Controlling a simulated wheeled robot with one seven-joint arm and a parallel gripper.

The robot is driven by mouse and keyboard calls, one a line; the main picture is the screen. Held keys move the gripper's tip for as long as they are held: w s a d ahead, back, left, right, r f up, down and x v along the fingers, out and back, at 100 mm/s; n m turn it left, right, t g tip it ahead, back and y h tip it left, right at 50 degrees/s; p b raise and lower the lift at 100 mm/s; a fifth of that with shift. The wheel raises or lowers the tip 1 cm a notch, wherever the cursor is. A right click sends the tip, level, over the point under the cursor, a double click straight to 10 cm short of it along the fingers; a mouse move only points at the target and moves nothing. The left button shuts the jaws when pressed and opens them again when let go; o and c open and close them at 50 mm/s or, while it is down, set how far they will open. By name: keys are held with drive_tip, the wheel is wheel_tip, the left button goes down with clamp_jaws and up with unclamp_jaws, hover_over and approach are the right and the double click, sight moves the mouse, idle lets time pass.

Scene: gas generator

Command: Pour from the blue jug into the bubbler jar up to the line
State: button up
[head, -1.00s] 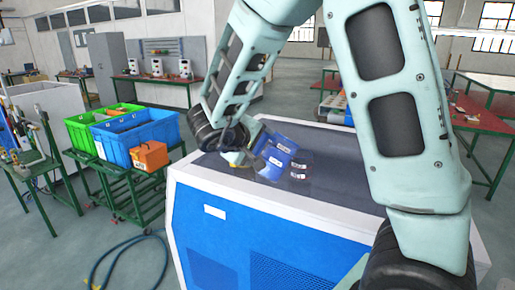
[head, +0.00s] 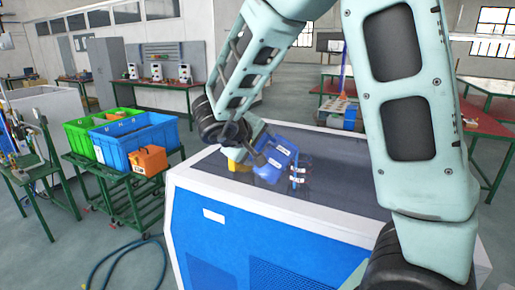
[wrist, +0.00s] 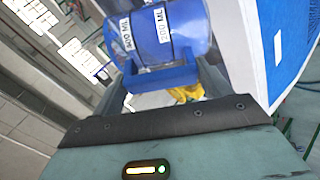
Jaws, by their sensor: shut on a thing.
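The blue jug (head: 272,172) is held by my gripper (head: 258,148) above the dark top of the generator, and it looks tilted. It also fills the upper middle of the wrist view (wrist: 182,28), where its white volume labels show on its side and its handle lies between the fingers. My gripper is shut on the jug's handle. The bubbler jar (head: 298,179) is a small clear vessel with white marks, standing just right of the jug. I cannot tell its liquid level, nor whether liquid is flowing.
A yellow object (head: 238,162) sits left of the jug on the blue and white generator (head: 225,196). A green cart at the left bears a green crate (head: 92,127), a blue crate (head: 130,142) and an orange box (head: 148,160). A hose (head: 122,248) lies on the floor.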

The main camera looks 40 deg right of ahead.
sight(263, 139)
drive_tip(key=shift+d+r+y, duration=0.2)
drive_tip(key=shift+r+y, duration=0.2)
drive_tip(key=shift+r, duration=0.25)
idle(0.4)
drive_tip(key=shift+s+d+r+m+y+p, duration=0.15)
drive_tip(key=shift+d+r+y+p, duration=0.3)
drive_tip(key=shift+p, duration=1.4)
drive_tip(key=shift+w+d+r+m+y+p, duration=0.1)
drive_tip(key=shift+r+m+y+p, duration=0.35)
drive_tip(key=shift+p, duration=1.4)
idle(3.2)
